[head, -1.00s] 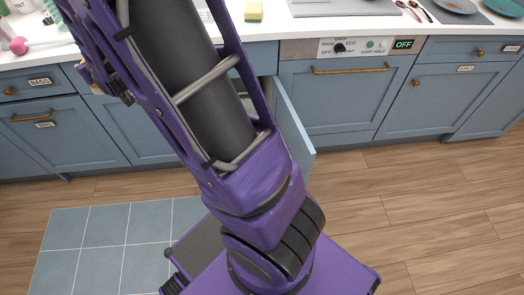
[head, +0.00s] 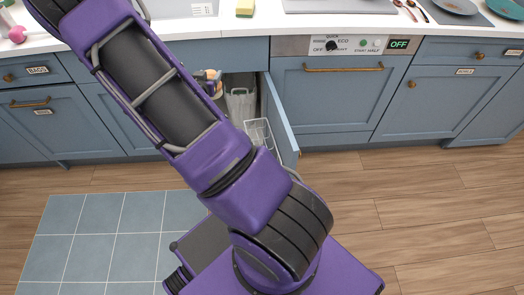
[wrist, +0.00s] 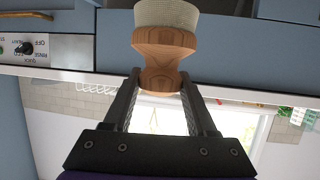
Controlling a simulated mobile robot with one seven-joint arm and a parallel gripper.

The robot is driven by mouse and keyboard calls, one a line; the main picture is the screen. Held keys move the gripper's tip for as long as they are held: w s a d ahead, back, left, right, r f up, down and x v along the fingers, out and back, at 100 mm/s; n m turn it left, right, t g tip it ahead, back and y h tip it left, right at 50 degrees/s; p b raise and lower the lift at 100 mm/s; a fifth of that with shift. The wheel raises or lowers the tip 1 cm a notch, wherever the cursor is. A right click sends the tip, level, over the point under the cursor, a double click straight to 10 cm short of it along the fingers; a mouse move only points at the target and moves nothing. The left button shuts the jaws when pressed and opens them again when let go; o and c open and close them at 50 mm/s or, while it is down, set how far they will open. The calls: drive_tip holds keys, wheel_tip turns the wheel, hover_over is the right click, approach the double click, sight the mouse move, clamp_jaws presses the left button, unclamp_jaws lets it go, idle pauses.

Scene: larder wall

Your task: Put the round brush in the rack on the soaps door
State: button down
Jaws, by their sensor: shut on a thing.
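My gripper (wrist: 160,92) is shut on the round brush (wrist: 165,45), gripping its turned wooden body between both fingers. The brush's pale bristle end points to the top of the wrist view and is cut off by the frame edge. In the head view, my gripper and the brush are out of frame. A blue cupboard door (head: 283,123) under the counter stands open. A white wire rack (head: 259,136) shows on its inner side, partly behind my arm. I cannot read a soaps label on this door.
Inside the open cupboard are a pale grey bin (head: 240,105) and a caddy with small items (head: 209,82), partly hidden by my arm. A dishwasher (head: 327,95) is right of the door. The counter (head: 262,21) carries a yellow sponge (head: 245,8). The floor in front is clear.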

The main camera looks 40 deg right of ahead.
drive_tip(key=s+d+f+m+g+h, duration=0.3)
drive_tip(key=s+d+f+m+g, duration=0.25)
drive_tip(key=s+d, duration=0.6)
wheel_tip(320, 180, down, 28)
drive_tip(key=b, duration=0.5)
drive_tip(key=shift+r, duration=0.15)
drive_tip(key=shift+g, duration=0.25)
drive_tip(key=shift+c, duration=2.4)
unclamp_jaws()
drive_tip(key=p+v, duration=0.1)
drive_tip(key=v, duration=1.1)
